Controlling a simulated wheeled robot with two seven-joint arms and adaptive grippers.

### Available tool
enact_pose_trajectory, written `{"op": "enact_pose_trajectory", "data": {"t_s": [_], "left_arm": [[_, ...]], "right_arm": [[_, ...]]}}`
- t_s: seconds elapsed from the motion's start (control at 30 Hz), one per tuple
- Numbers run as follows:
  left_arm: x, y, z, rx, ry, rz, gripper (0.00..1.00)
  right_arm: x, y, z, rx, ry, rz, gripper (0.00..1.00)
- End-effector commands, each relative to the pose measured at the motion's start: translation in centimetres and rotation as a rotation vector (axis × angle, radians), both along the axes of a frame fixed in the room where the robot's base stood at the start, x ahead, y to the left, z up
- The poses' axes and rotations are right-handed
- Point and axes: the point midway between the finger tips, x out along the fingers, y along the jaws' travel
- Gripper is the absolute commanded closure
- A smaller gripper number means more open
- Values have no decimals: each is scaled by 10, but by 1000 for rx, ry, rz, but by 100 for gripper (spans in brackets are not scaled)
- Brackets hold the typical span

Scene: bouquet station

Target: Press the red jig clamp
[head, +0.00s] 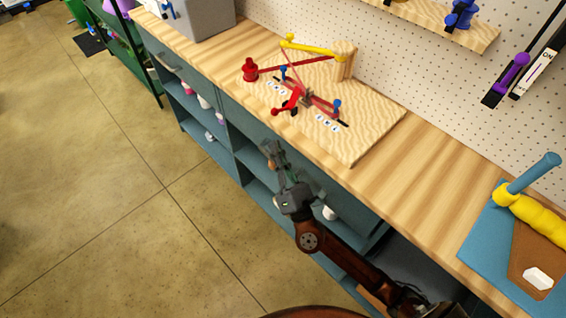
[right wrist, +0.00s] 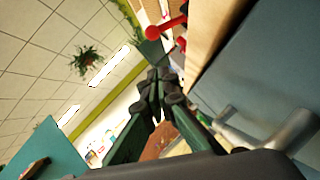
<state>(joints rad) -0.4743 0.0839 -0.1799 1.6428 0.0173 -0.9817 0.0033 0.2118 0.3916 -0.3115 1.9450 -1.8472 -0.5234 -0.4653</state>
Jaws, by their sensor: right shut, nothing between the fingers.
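The red jig clamp (head: 290,102) sits on a pale wooden jig board (head: 365,128) on the workbench. Its red handle ends in a ball near the board's front edge, and the red handle also shows at the top of the right wrist view (right wrist: 172,24). My right gripper (head: 268,148) is shut and empty. It is in front of the bench edge, below and apart from the clamp handle. In the right wrist view the fingertips (right wrist: 158,82) are together, beside the bench front. My left gripper is not in view.
A red post (head: 250,70) and a yellow arm (head: 305,47) on a wooden block stand on the board's back part. The bench front has open shelves (head: 205,125). A blue mat with a yellow roll (head: 530,213) lies at right. Bare bench lies between.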

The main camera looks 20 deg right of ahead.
Motion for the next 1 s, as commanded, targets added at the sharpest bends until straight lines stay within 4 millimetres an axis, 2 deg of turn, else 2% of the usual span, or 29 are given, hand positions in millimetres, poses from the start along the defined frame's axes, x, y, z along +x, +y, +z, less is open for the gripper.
{"op": "enact_pose_trajectory", "data": {"t_s": [0.13, 0.3, 0.4, 1.0], "left_arm": [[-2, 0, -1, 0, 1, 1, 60], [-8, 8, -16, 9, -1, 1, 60], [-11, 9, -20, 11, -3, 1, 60], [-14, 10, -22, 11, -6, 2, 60]], "right_arm": [[25, 0, 17, 2, -3, 0, 100], [31, -11, 38, 1, -2, -1, 100], [34, -15, 43, 1, -2, -1, 100], [35, -17, 47, 10, 3, -2, 100]]}}
